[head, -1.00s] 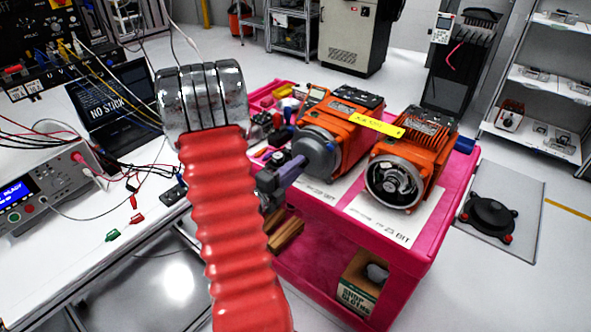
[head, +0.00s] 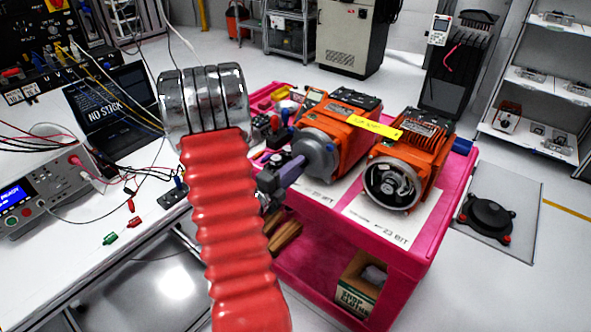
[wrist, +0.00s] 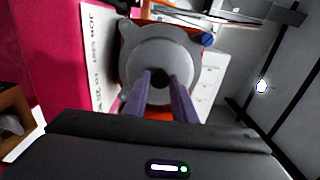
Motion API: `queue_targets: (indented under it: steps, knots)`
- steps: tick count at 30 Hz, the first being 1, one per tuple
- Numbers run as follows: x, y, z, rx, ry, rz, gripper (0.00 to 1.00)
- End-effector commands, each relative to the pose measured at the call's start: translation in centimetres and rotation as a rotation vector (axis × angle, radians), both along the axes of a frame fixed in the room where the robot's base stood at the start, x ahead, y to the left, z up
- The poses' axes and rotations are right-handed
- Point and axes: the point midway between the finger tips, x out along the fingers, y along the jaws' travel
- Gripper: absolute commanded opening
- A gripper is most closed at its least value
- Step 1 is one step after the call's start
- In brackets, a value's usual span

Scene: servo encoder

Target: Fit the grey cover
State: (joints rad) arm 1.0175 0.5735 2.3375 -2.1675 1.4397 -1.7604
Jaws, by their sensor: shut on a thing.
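The round grey cover (head: 319,153) is at the front end of the left orange motor (head: 347,128). My gripper (head: 298,166) is shut on the cover's middle, with its purple-grey fingers. In the wrist view the cover (wrist: 160,48) faces me, with the two fingers (wrist: 160,98) meeting at its dark centre. Orange motor body shows behind its rim. I cannot tell whether the cover is fully seated. The right orange motor (head: 414,148) has an open front end, with its encoder (head: 392,186) bare inside.
The motors stand on a pink cart (head: 455,195) with printed sheets. A yellow tag (head: 375,127) lies across the motors. A bench with a laptop (head: 112,108) and loose leads is at left. A black round device (head: 490,215) sits on a floor mat at right.

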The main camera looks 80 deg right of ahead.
Motion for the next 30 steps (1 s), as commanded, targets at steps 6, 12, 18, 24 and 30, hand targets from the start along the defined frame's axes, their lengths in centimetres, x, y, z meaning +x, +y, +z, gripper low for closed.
queue_targets:
  steps: [6,12,18,24,30]
  knots:
    - [0.03,-0.08,0.04,-0.001,0.0,0.002,0.0]
    - [0.03,-0.11,0.05,-0.001,0.0,0.002,0.0]
    - [0.02,-0.11,0.03,-0.001,0.0,0.002,0.35]
    - [0.0,-0.09,0.01,0.0,0.0,0.001,0.46]
    - [-0.02,-0.06,-0.07,0.002,0.0,0.001,0.42]
